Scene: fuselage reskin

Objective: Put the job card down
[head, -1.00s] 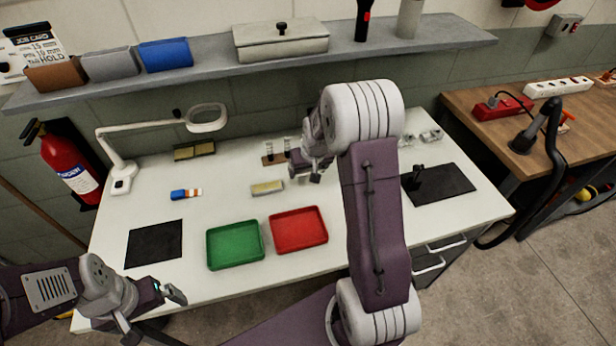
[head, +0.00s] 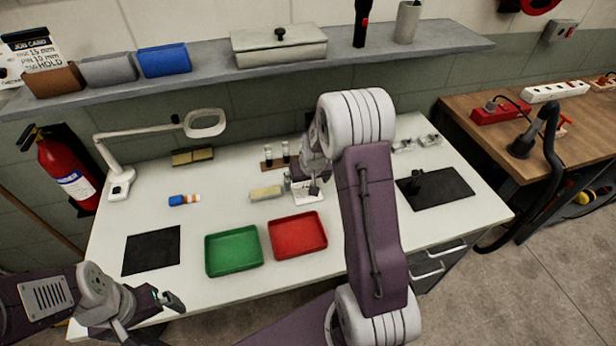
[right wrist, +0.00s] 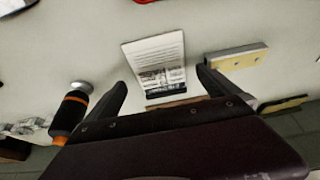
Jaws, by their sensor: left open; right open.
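A white printed job card (head: 308,197) lies on the white workbench, partly hidden by my right gripper (head: 314,188). In the right wrist view the card (right wrist: 155,60) shows lines of text and a dark band, and sits between and beyond the open fingers of my right gripper (right wrist: 162,82). I see no finger closed on it; whether a finger touches it I cannot tell. My left gripper (head: 172,298) is open and empty at the bench's front left edge. A larger job card notice (head: 30,48) stands at the upper left, behind the shelf bins.
A yellow-topped block (head: 266,193) lies just left of the card. Red (head: 298,236) and green (head: 233,251) trays stand in front. Black mats lie left (head: 151,250) and right (head: 445,188). An orange-banded cylinder (right wrist: 72,112) is near the right gripper. Bench is clear around the blue-capped item (head: 184,200).

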